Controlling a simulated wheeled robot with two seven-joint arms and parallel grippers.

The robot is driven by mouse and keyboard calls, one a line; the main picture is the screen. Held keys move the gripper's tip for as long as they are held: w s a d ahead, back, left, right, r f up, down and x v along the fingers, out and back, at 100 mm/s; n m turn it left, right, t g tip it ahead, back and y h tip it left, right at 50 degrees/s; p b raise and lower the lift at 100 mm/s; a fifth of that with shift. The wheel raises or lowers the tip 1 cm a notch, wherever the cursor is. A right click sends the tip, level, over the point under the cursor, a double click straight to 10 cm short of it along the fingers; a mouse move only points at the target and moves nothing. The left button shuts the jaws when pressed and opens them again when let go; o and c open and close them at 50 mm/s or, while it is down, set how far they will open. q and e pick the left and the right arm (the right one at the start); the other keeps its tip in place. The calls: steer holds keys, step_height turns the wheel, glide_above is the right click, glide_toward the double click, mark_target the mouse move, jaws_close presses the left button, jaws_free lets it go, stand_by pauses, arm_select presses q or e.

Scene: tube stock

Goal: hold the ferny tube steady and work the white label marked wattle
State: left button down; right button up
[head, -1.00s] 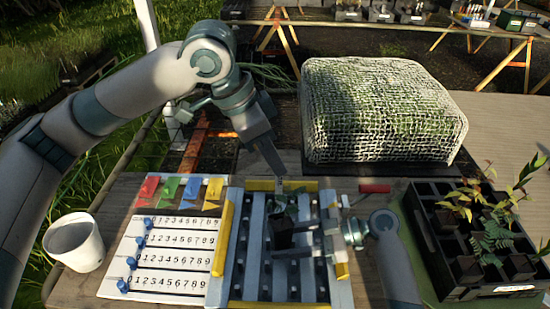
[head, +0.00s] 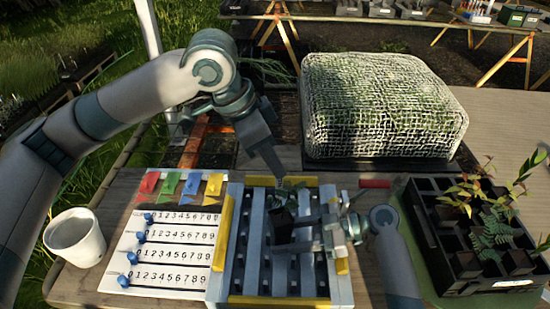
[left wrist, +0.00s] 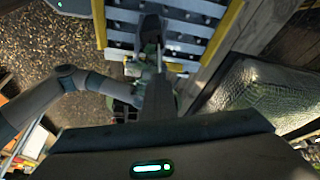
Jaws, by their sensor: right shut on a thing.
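A dark square tube (head: 282,222) with ferny green leaves (head: 290,186) at its top is held over the slatted rack. My right gripper (head: 280,240) is shut on the tube from the right. My left gripper (head: 281,172) points down at the leaves from above; whether it touches them, or holds anything, I cannot tell. The tube also shows in the left wrist view (left wrist: 150,28), beyond the left fingers (left wrist: 158,72). I cannot make out a white label marked wattle; any label at the tube's top is hidden or too small.
The blue-grey rack (head: 254,240) with yellow edges lies in front. A white number board (head: 170,262) with blue pegs and coloured flags is left of it, then a white cup (head: 74,238). A black plant tray (head: 428,232) stands right. A mesh-covered mound (head: 385,105) is behind.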

arm_select(q)
steer(key=shift+f, duration=0.75)
stand_by(0.4)
steer(key=shift+f, duration=2.45)
steer(key=shift+f, duration=0.25)
steer(key=c, duration=2)
jaws_free()
steer(key=shift+c, duration=0.2)
steer(key=v, duration=1.2)
